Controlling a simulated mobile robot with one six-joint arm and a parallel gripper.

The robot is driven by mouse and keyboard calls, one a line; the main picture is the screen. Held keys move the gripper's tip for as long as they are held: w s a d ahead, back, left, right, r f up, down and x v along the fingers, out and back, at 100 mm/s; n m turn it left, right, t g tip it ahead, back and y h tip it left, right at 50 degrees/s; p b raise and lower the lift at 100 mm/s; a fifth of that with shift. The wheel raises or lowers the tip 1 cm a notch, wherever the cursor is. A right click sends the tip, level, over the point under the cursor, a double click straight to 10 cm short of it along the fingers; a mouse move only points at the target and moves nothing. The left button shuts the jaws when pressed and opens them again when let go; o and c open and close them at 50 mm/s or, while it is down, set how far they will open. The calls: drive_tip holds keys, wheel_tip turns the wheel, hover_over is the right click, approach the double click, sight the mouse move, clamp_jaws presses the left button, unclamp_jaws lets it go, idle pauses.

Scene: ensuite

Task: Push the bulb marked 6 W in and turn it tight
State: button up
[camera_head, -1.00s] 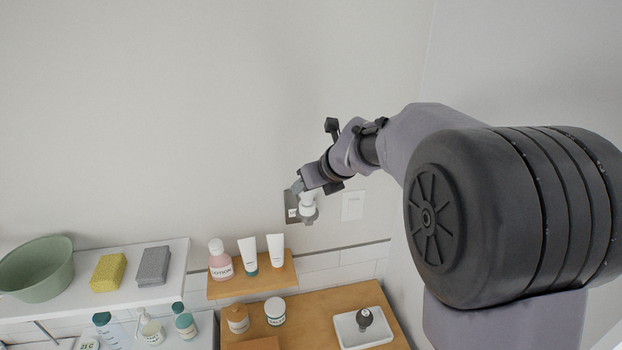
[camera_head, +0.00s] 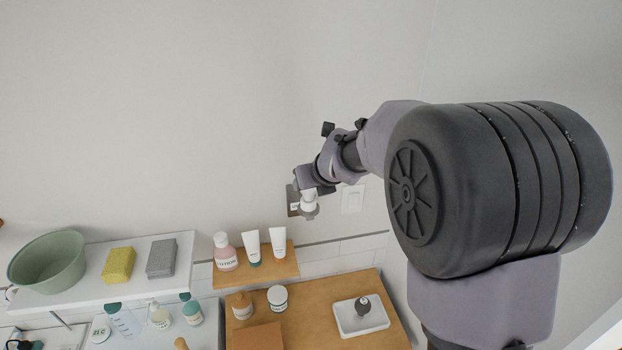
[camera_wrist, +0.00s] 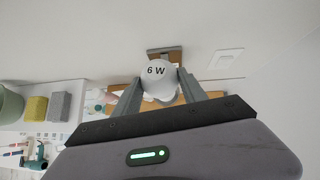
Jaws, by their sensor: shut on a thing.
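The white round bulb marked 6 W (camera_wrist: 157,88) sits between the two grey fingers of my gripper (camera_wrist: 160,84), its mark facing the wrist camera. In the head view the bulb (camera_head: 308,199) is in front of a dark wall plate (camera_head: 291,200). My gripper is shut on the bulb and holds it from its sides. A wooden-brown and grey fitting (camera_wrist: 165,54) shows behind the bulb in the wrist view. The bulb's base is hidden, so I cannot tell how deep it sits in a holder.
A white wall plate (camera_head: 352,198) is close on the right. Below are a small wooden shelf (camera_head: 262,276) with a bottle and tubes, and a wooden counter (camera_head: 330,288). A white dish (camera_head: 374,322) there holds a dark rounded thing (camera_head: 363,304). A green basin (camera_head: 48,262) stands left.

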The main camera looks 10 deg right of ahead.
drive_tip(key=shift+f, duration=0.1)
drive_tip(key=o, duration=1.4)
drive_tip(key=shift+w, duration=0.1)
drive_tip(key=p+v, duration=0.2)
drive_tip(key=v, duration=1.5)
drive_tip(key=shift+d+r, duration=0.15)
drive_tip(key=shift+r, duration=0.1)
